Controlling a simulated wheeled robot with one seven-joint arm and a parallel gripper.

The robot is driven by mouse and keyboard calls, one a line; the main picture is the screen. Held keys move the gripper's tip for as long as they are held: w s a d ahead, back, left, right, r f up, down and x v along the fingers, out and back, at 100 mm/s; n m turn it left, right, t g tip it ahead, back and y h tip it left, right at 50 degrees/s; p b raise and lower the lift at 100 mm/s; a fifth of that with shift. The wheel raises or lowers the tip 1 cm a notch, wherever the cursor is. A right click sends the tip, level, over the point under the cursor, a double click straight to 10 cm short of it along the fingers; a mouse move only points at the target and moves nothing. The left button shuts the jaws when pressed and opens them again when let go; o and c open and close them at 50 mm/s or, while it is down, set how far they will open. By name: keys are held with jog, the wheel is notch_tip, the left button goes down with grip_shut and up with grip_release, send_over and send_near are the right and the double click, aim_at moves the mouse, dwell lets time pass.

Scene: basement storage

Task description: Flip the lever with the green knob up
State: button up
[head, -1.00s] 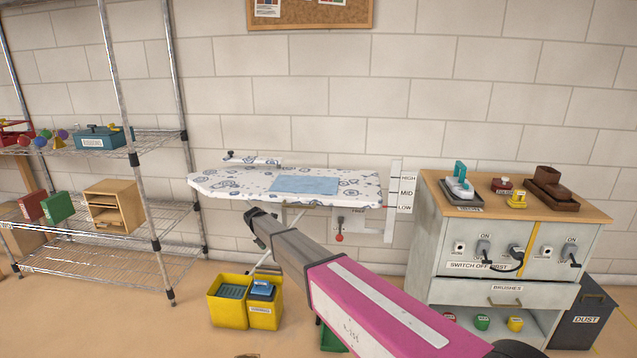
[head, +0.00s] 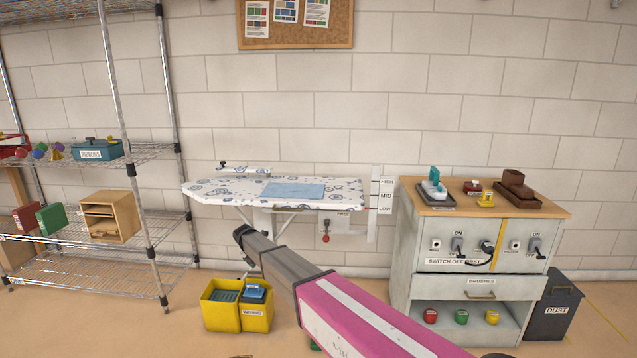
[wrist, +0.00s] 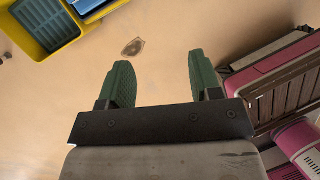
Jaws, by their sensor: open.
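I see no lever with a clearly green knob. One small lever with a red knob (head: 326,238) hangs beneath the ironing board (head: 225,191), in front of the white wall. My gripper (wrist: 160,62) is open and empty in the wrist view, its two green fingers over bare floor. In the head view my arm reaches from the lower right toward the board and covers part of the space below it. I cannot make out the fingers there.
Yellow bins (head: 222,313) stand on the floor under the board. A grey cabinet (head: 410,262) with switches stands at right, beside a dust bin (head: 556,308). A wire shelf (head: 95,275) stands at left. A slatted pink-edged thing (wrist: 285,95) lies right of my fingers.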

jog(key=s+d+r+m+g, duration=0.1)
jog(key=s+d+m, duration=0.35)
jog(key=d, duration=0.45)
jog(key=s+d+m+y, duration=0.1)
jog(key=s+d+m, duration=0.35)
jog(key=d, duration=0.35)
jog(key=s+d+r+m+g, duration=0.1)
jog(key=s+d+m, duration=0.4)
jog(key=d, duration=0.4)
jog(key=s+d+r+m+y, duration=0.2)
jog(key=s+d+r+m, duration=0.1)
jog(key=s+d+m, duration=1.5)
jog(key=shift+s+d+m, duration=0.3)
jog(key=shift+s+d, duration=0.05)
jog(key=shift+s, duration=0.5)
